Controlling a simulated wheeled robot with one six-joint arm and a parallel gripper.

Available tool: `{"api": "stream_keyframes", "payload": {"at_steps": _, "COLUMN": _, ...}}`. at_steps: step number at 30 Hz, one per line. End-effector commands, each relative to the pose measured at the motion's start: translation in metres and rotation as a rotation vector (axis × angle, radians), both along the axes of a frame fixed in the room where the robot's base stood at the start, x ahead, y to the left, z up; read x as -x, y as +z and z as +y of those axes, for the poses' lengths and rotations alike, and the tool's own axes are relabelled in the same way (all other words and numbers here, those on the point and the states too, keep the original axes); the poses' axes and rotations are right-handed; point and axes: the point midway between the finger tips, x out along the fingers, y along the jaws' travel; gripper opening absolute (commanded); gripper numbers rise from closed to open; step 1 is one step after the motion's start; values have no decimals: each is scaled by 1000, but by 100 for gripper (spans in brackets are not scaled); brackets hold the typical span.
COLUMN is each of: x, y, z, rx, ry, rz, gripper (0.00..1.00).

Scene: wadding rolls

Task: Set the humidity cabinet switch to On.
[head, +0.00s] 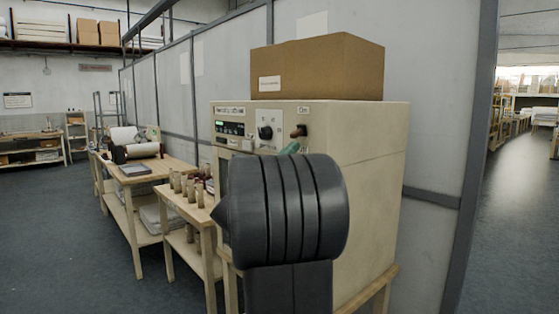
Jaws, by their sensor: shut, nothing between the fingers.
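The humidity cabinet (375,150) is a cream box on a wooden stand. Its front panel carries a green-lit display (230,127), a round dial (265,132) and a dark reddish-brown switch lever (298,131). A small label above the lever seems to read On; a label below it is partly covered. I cannot tell firmly which way the lever is set. My dark arm link covers much of the cabinet front. The green tip of my gripper (290,148) shows just below the lever, shut and empty; the rest is hidden. I cannot tell whether it touches the lever.
A cardboard box (320,68) sits on the cabinet. To the left, a wooden table (198,212) holds several upright rolls, and a farther bench (160,172) holds wadding rolls. A grey partition wall stands behind. Floor is open at left and far right.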

Motion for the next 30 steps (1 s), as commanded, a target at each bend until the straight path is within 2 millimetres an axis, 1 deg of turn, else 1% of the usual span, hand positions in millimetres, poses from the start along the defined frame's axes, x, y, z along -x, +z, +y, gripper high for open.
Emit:
{"api": "stream_keyframes", "payload": {"at_steps": 6, "x": -5, "y": 4, "z": -4, "rx": 0, "ry": 1, "rz": 1, "gripper": 0}}
{"api": "stream_keyframes", "payload": {"at_steps": 17, "x": -4, "y": 5, "z": -3, "rx": -5, "ry": 2, "rz": 7, "gripper": 0}}
{"api": "stream_keyframes", "payload": {"at_steps": 30, "x": -2, "y": 9, "z": -1, "rx": -58, "ry": 1, "rz": 61, "gripper": 0}}
